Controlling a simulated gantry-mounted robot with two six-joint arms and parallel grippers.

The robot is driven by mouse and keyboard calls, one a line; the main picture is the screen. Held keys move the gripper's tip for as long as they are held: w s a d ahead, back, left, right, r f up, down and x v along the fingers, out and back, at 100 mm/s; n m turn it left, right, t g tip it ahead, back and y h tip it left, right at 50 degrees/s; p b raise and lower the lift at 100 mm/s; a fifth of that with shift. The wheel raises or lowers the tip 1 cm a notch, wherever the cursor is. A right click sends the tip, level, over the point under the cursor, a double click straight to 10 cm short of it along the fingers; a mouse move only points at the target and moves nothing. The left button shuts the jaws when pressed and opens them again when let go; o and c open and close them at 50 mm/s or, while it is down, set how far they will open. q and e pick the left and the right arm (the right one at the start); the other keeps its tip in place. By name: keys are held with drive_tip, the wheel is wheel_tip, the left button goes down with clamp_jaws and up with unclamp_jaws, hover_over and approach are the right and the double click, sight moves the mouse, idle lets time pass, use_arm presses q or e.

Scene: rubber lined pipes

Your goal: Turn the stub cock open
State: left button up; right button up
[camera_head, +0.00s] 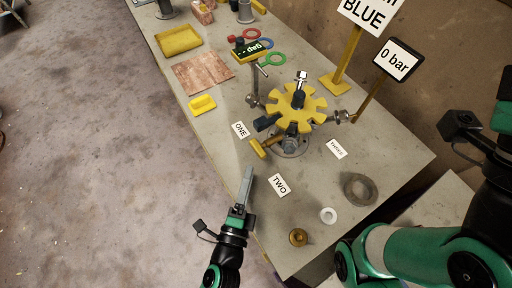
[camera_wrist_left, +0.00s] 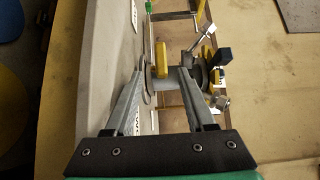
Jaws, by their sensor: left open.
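A short pipe stub with a yellow lever handle (camera_head: 258,148), which looks like the stub cock, sticks out from the yellow star-shaped wheel fitting (camera_head: 290,105) near the TWO label (camera_head: 279,185). My left gripper (camera_head: 248,172) is just in front of the lever, close to the bench's left edge. In the left wrist view the left gripper (camera_wrist_left: 162,75) is open. The yellow lever (camera_wrist_left: 161,60) shows between its two fingertips with a grey pipe (camera_wrist_left: 168,77) behind. I cannot tell whether they touch. My right arm comes in at the right; its gripper is out of view.
A grey bench (camera_head: 220,115) carries a 0 bar sign (camera_head: 395,60), a BLUE sign (camera_head: 365,12), ONE and THREE labels, a grey ring (camera_head: 358,187), a white ring (camera_head: 328,215) and a brass fitting (camera_head: 298,237). A wall stands at the right.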

sight(256, 148)
use_arm(q)
drive_tip(key=b+x, duration=0.1)
drive_tip(key=x, duration=0.8)
drive_tip(key=shift+c, duration=0.2)
clamp_jaws()
